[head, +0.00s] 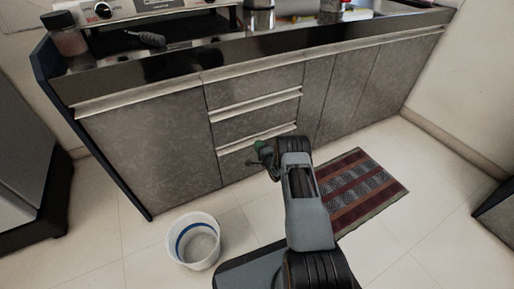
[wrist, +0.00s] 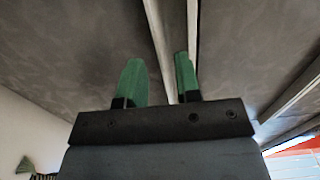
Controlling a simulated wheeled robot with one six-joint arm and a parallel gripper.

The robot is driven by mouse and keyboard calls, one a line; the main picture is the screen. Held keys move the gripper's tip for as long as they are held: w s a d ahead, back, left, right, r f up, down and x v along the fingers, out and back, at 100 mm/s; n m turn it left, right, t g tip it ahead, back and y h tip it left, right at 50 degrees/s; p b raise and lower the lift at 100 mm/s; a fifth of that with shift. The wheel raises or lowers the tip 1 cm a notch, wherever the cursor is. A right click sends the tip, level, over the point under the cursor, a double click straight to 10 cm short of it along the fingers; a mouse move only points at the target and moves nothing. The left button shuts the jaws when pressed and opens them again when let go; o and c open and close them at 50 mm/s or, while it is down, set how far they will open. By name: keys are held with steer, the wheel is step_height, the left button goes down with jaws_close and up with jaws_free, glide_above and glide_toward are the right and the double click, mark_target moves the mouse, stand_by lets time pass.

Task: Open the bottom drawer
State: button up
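The bottom drawer (head: 238,166) is the lowest of three stacked grey patterned fronts and looks closed in the head view. Its pale handle rail (head: 240,145) runs along its top edge. My gripper (head: 262,150) is in front of this drawer and hides part of it. In the wrist view my gripper (wrist: 158,70) has two green fingers spread apart with nothing held. The pale rail (wrist: 166,45) runs lengthwise between and behind the fingers, close to the right one. I cannot tell whether the fingertips touch it.
A white bucket (head: 194,241) stands on the floor at left. A red striped rug (head: 362,188) lies right of my arm. Above are the middle drawer (head: 256,119) and top drawer (head: 253,86). A second rail (wrist: 290,92) shows at right in the wrist view.

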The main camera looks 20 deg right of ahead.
steer(key=shift+w+a+b, duration=0.1)
steer(key=shift+w+b, duration=0.2)
steer(key=shift+w, duration=0.8)
jaws_close()
